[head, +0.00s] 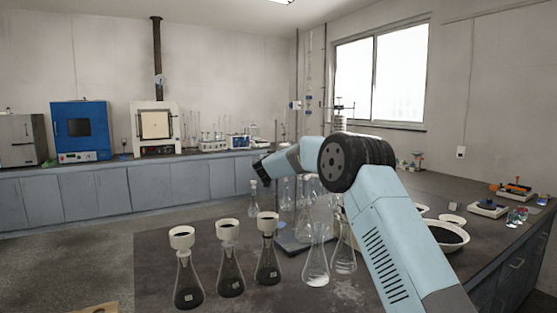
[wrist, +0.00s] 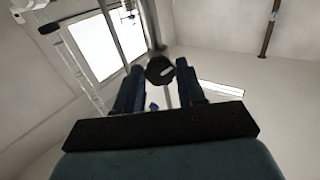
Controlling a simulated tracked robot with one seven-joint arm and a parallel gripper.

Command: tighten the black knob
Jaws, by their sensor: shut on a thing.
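The black knob (wrist: 159,70) shows in the wrist view as a dark round piece with a pale mark on it. It sits between the two dark fingers of my gripper (wrist: 157,66), close to the fingertips. The fingers are shut on it, though the exact contact is hard to see. A thin metal rod rises behind the knob. In the head view the knob is not visible. There my arm crosses in front of the bench, and a stack with a rod and crossbar (head: 343,106), perhaps the sieve shaker, stands up behind my elbow joint.
Several conical flasks stand on the dark bench, some with funnels (head: 228,230) and dark contents, some clear (head: 317,258). A bowl of dark grains (head: 447,236) and small balances (head: 489,208) lie to the right. A blue oven (head: 81,130) stands on the far counter.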

